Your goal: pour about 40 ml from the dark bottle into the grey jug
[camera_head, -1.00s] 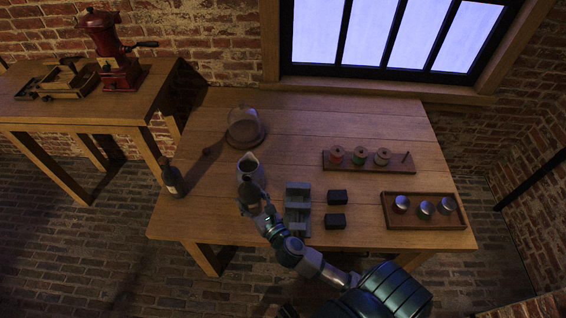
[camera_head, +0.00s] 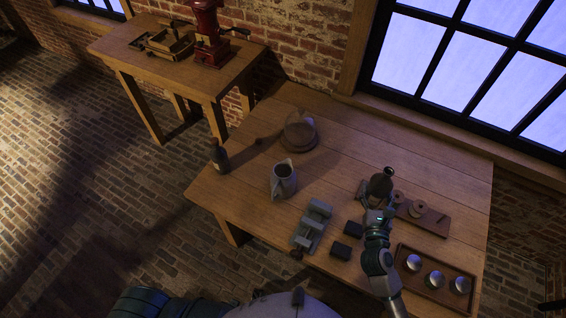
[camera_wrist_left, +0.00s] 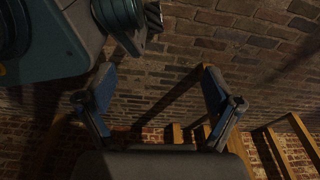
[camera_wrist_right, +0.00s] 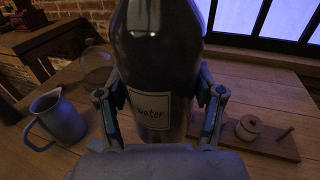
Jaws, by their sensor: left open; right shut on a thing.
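A dark bottle (camera_wrist_right: 155,65) with a white label reading "water" is in my right gripper (camera_wrist_right: 160,115), which is shut around its body. In the head view the held bottle (camera_head: 381,184) looks about upright, in front of the spool rack. The grey jug (camera_head: 283,181) stands on the table left of my right gripper, well apart from it; it also shows in the right wrist view (camera_wrist_right: 60,120). Another dark bottle (camera_head: 219,157) stands at the table's left edge. My left gripper (camera_wrist_left: 158,105) is open and empty, facing the brick floor and wall. Liquid levels cannot be told.
A grey slotted stand (camera_head: 312,226) and two black blocks (camera_head: 347,250) sit near the front edge. A tray of round-lidded jars (camera_head: 437,270) is front right. The spool rack (camera_head: 433,220) is partly hidden. A glass dome (camera_head: 300,131) stands at the back left.

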